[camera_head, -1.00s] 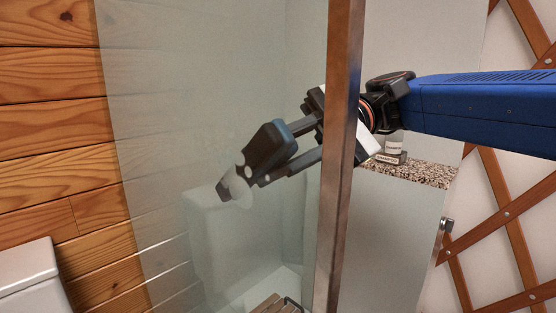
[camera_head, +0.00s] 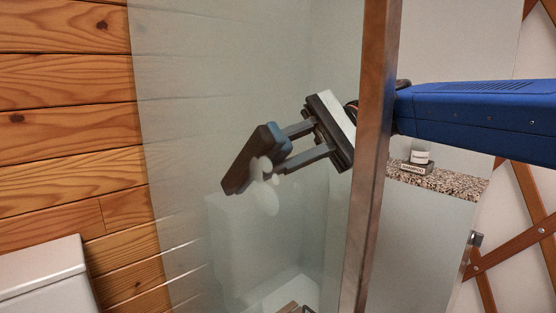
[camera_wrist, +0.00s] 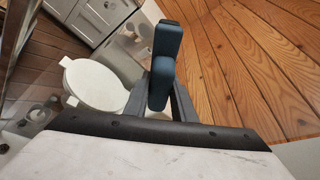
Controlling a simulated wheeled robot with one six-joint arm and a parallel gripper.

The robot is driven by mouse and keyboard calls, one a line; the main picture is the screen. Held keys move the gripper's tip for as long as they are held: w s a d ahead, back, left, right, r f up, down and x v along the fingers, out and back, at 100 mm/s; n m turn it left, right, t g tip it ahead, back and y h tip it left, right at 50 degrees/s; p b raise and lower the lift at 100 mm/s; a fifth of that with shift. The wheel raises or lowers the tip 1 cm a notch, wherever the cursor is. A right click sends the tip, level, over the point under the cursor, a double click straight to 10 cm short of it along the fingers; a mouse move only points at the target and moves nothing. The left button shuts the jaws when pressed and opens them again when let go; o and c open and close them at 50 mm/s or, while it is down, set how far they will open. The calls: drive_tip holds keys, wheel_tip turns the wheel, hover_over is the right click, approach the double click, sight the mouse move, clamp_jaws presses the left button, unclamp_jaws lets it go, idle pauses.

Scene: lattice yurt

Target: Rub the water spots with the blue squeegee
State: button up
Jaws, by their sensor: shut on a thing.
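My gripper (camera_head: 283,153) is shut on the blue squeegee (camera_head: 274,139), seen through the glass panel (camera_head: 195,100). The squeegee has a blue handle part and a long dark head tilted down to the left. Several whitish oval water spots (camera_head: 266,199) show on the glass beside and partly over the head's lower right side. I cannot tell whether the head touches the glass. In the wrist view the squeegee (camera_wrist: 163,65) stands between my fingers as a dark blue shape; its far side is hidden.
A metal post (camera_head: 369,150) edges the glass and crosses in front of my arm. A labelled bottle (camera_head: 420,155) stands on a speckled ledge (camera_head: 450,183) at right. A white toilet (camera_wrist: 98,84) and grey cabinet (camera_wrist: 92,18) show in the wrist view. A plank wall is at left.

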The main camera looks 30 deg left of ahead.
drive_tip(key=shift+w+a, duration=0.2)
drive_tip(key=shift+a, duration=0.5)
drive_tip(key=shift+s, duration=0.1)
drive_tip(key=shift+d, duration=0.1)
drive_tip(key=shift+s+d, duration=0.1)
drive_tip(key=shift+d, duration=0.15)
drive_tip(key=s+d, duration=0.1)
drive_tip(key=d, duration=0.2)
drive_tip(key=s+d, duration=0.1)
drive_tip(key=d, duration=0.6)
drive_tip(key=shift+s, duration=0.4)
drive_tip(key=w+d, duration=0.1)
drive_tip(key=w, duration=0.4)
drive_tip(key=shift+w+d, duration=0.3)
drive_tip(key=shift+w, duration=0.1)
idle(0.3)
